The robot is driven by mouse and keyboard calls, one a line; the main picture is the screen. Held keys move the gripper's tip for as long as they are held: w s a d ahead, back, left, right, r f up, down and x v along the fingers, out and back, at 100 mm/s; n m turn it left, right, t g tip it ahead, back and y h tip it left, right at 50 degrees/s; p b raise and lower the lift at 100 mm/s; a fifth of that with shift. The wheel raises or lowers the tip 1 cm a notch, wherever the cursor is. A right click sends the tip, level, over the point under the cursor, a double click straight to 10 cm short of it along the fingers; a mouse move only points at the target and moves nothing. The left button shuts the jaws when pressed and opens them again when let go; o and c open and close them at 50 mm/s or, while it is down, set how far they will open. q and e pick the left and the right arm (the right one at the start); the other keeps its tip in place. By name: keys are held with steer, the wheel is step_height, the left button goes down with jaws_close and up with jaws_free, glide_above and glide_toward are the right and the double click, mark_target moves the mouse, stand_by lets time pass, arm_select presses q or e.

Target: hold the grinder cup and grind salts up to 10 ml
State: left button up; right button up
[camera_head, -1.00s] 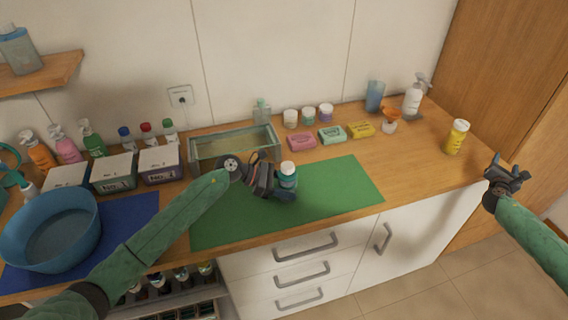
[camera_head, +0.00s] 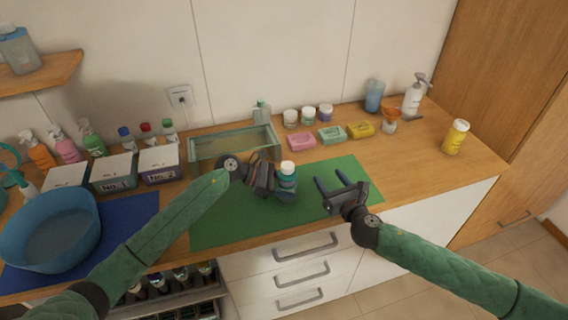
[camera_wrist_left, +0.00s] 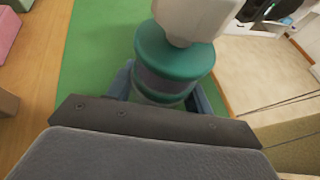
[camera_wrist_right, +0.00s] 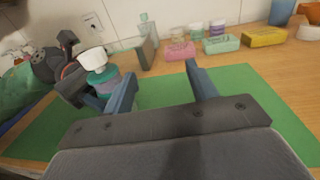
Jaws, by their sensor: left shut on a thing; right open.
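The grinder cup (camera_head: 287,182) is a teal cylinder with a white cap, upright over the green mat (camera_head: 221,227). My left gripper (camera_head: 280,186) is shut around its body. In the left wrist view the cup (camera_wrist_left: 172,65) sits between the fingers, its white top nearest the camera. My right gripper (camera_head: 333,186) is open and empty over the right part of the mat, to the right of the cup. In the right wrist view the cup (camera_wrist_right: 104,76) shows just beyond the left finger, its white cap clear. I cannot make out any salt level.
A glass tank (camera_head: 205,151) stands behind the mat. Soap boxes (camera_head: 332,134) and small jars (camera_head: 308,116) line the back. A yellow bottle (camera_head: 455,137) stands at the right. A blue basin (camera_head: 50,234) and labelled boxes (camera_head: 113,172) are at the left.

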mark_target(284, 163)
steer(key=s+a+r+n+g+y, duration=0.1)
steer(key=s+a+r+n+y, duration=0.15)
steer(key=s+a, duration=0.4)
steer(key=shift+m, duration=0.25)
steer(key=x, duration=1.3)
steer(key=shift+a+f, duration=0.1)
steer(key=c, duration=1)
